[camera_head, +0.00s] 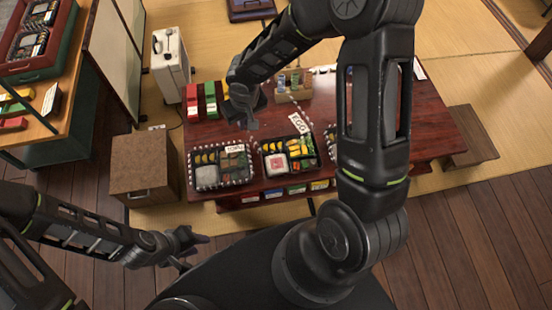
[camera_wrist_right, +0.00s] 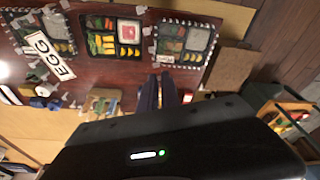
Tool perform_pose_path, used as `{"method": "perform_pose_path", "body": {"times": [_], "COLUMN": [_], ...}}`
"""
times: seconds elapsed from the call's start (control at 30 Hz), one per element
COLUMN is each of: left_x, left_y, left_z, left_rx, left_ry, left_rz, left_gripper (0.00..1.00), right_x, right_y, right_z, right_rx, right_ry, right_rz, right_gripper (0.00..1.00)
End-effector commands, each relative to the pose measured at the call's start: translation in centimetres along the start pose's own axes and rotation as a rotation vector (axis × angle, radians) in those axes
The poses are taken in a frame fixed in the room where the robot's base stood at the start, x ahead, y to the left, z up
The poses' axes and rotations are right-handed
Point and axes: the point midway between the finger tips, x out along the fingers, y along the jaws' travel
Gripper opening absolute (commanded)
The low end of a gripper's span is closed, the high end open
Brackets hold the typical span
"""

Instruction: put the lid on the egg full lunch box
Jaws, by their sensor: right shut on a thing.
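The clear lid with a white EGG label (camera_head: 298,123) is held by its edge, tilted, above the table; its clear part is hard to make out. Its label also shows large in the right wrist view (camera_wrist_right: 48,57). My right gripper (camera_head: 249,122) is shut at the lid's edge; the grip itself is unclear. Its closed fingers also show in the wrist view (camera_wrist_right: 162,92). The open egg lunch box (camera_head: 289,165), with rice, yellow and green food, sits at the table's front middle, right of and below this gripper. My left gripper (camera_head: 184,246) is open and empty, left of my base.
A lidded, labelled lunch box (camera_head: 207,179) stands left of the open one. Another box (camera_head: 331,140) is partly behind my right arm. Red and green cartons (camera_head: 201,100) and a wooden bottle holder (camera_head: 293,95) stand farther back on the dark table (camera_head: 440,135).

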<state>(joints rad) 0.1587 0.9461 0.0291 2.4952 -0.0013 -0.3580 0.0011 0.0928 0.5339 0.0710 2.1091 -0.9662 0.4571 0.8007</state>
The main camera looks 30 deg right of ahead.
Motion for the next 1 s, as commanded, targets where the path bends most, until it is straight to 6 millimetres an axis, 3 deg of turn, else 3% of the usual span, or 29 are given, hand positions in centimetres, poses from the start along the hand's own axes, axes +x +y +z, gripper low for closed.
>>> {"method": "perform_pose_path", "body": {"times": [0.4, 0.57, 0.77, 1.0], "left_x": [0.1, 1.0, 4.1, 9.2], "left_y": [0.0, -0.4, -1.6, -3.6], "left_z": [0.1, 0.0, 0.1, 0.1], "left_rx": [0.001, 0.001, 0.0, 0.0], "left_ry": [-0.001, -0.001, 0.0, 0.0], "left_rz": [0.0, 0.0, 0.0, -0.001], "left_gripper": [0.35, 0.35, 0.35, 0.35], "right_x": [0.1, 1.1, 4.8, 10.7], "right_y": [0.0, 0.7, 3.2, 7.5], "right_z": [0.0, 0.5, 2.4, 5.9], "right_rx": [-0.001, -0.037, -0.199, -0.52], "right_ry": [0.0, -0.001, -0.002, -0.002], "right_rz": [0.0, -0.008, -0.041, -0.109], "right_gripper": [0.0, 0.0, 0.0, 0.0]}}
